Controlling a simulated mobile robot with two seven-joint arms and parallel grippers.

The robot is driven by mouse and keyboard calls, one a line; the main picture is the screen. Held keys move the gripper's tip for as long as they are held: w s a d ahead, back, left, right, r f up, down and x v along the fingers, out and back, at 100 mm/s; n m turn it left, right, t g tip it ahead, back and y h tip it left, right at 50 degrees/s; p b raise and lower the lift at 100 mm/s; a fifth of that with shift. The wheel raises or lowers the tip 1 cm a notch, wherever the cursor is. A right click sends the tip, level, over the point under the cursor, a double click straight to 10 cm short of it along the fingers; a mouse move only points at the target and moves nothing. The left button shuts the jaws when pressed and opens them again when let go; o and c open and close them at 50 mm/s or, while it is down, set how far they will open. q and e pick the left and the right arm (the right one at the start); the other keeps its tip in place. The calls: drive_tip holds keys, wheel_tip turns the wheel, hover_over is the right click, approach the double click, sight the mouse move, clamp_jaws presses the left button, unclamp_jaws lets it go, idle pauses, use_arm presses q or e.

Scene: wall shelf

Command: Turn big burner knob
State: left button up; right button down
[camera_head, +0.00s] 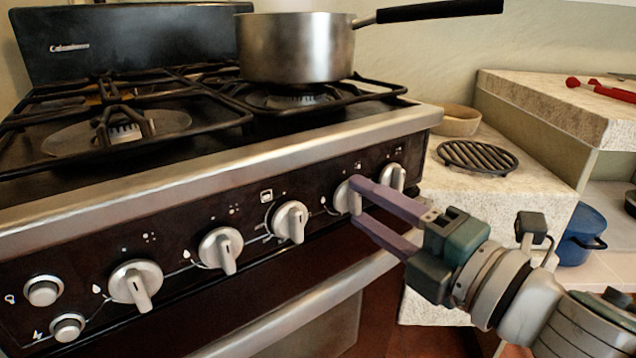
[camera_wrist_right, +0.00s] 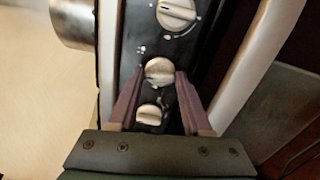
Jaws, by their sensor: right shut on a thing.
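A row of silver knobs runs along the stove's dark front panel. My right gripper (camera_head: 353,201) is at the second knob from the right, with its two purple fingers one on each side. I take this to be the burner knob (camera_head: 343,197). In the right wrist view the burner knob (camera_wrist_right: 158,70) sits between the fingertips of my right gripper (camera_wrist_right: 160,75), which are shut on it. The fingers hide part of the knob in the head view. My left gripper is not in view.
The rightmost knob (camera_head: 392,177) is close beside my fingers. The oven handle (camera_head: 310,298) runs below the panel. A steel pot (camera_head: 296,48) stands on the back-right burner, its black handle (camera_head: 440,10) pointing right. A black trivet (camera_head: 478,156) lies on the counter at right.

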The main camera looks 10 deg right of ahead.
drive_tip(key=shift+m, duration=0.7)
drive_tip(key=shift+c, duration=1.6)
unclamp_jaws()
drive_tip(key=p+v, duration=0.1)
drive_tip(key=v, duration=0.9)
